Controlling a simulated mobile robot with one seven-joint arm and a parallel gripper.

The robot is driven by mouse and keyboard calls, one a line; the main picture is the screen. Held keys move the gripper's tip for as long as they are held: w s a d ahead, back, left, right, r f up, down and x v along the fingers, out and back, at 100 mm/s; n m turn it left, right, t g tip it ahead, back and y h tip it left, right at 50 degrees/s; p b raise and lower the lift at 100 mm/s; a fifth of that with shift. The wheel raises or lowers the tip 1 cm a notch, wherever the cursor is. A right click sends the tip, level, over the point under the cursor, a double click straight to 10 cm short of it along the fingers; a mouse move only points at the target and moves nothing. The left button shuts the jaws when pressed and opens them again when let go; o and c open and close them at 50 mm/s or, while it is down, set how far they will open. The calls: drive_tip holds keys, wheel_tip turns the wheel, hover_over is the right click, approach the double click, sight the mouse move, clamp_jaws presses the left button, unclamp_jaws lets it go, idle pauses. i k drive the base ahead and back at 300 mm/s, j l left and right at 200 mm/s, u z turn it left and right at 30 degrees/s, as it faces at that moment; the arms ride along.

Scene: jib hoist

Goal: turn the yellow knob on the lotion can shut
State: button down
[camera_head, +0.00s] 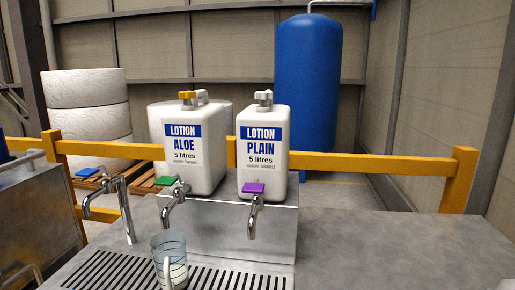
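The yellow knob (187,95) sits on top of the white lotion can labelled ALOE (205,165), beside the can's white carry handle (202,97). I cannot tell from its angle whether it is open or shut. The ALOE can stands upright on a raised metal block behind the taps. A second white can, labelled PLAIN (278,178), stands to its right with a white knob (263,97). My gripper is not in view.
Taps with green (173,187), purple (254,188) and blue (87,173) levers stand in front. A glass mug (170,262) stands on the slotted drain grate (230,278). A yellow rail (380,163) runs behind. The metal counter (390,245) is clear at right.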

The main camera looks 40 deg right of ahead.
sight(187, 95)
drive_tip(key=z, duration=0.75)
